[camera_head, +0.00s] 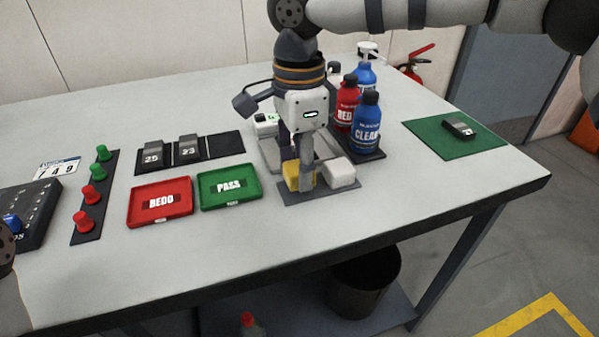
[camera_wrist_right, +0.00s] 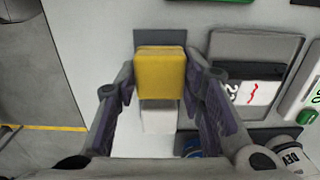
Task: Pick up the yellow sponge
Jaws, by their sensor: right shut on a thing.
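The yellow sponge (camera_head: 292,178) is at the dark mat (camera_head: 318,193) near the middle of the table. My right gripper (camera_head: 304,178) reaches down from above and is shut on the sponge, hiding part of it. In the right wrist view the sponge (camera_wrist_right: 160,72) sits between the two fingers of my right gripper (camera_wrist_right: 160,90). I cannot tell whether it touches the mat. A white block (camera_head: 341,174) is close beside it, to the right in the head view. My left gripper is not in view.
A red tray (camera_head: 134,216) and a green tray (camera_head: 203,202) lie left of the mat. A blue bottle (camera_head: 367,120) and a red bottle (camera_head: 346,95) stand close behind the gripper. A green mat (camera_head: 425,140) lies far right. The front right tabletop is clear.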

